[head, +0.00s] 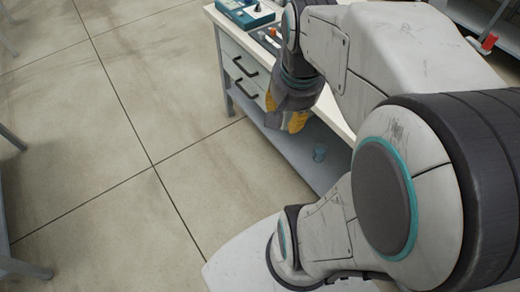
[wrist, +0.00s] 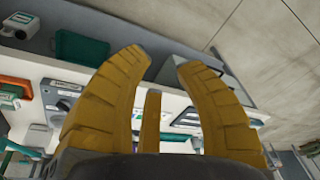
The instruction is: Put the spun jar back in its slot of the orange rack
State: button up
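My gripper (head: 285,112) hangs beside the front of the white-topped bench, its yellow fingers pointing down. In the wrist view my gripper (wrist: 160,60) has its fingers spread, with nothing visible between them. I cannot pick out the spun jar for sure. A small blue-teal cylinder (head: 320,153) stands on the bench's lower shelf, too small to identify. An orange-edged item (wrist: 14,82) lies at the left of the wrist view; I cannot tell whether it is the orange rack. My arm hides much of the bench top in the head view.
The bench has drawers with dark handles (head: 246,67) and a grey lower shelf (head: 305,160). A teal device (head: 246,14) stands on its top. A teal box (wrist: 80,48) shows in the wrist view.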

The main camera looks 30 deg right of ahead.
jog(key=s+a+f+n+y, duration=0.1)
jog(key=s+a+n, duration=0.3)
jog(key=a+n, duration=0.5)
jog(key=shift+a+f+t, duration=0.25)
jog(key=shift+f+t, duration=0.15)
jog(key=shift+f, duration=0.05)
jog(key=shift+r, duration=0.1)
notch_tip(320, 180, up, 6)
jog(key=p, duration=0.5)
jog(key=shift+p, duration=0.35)
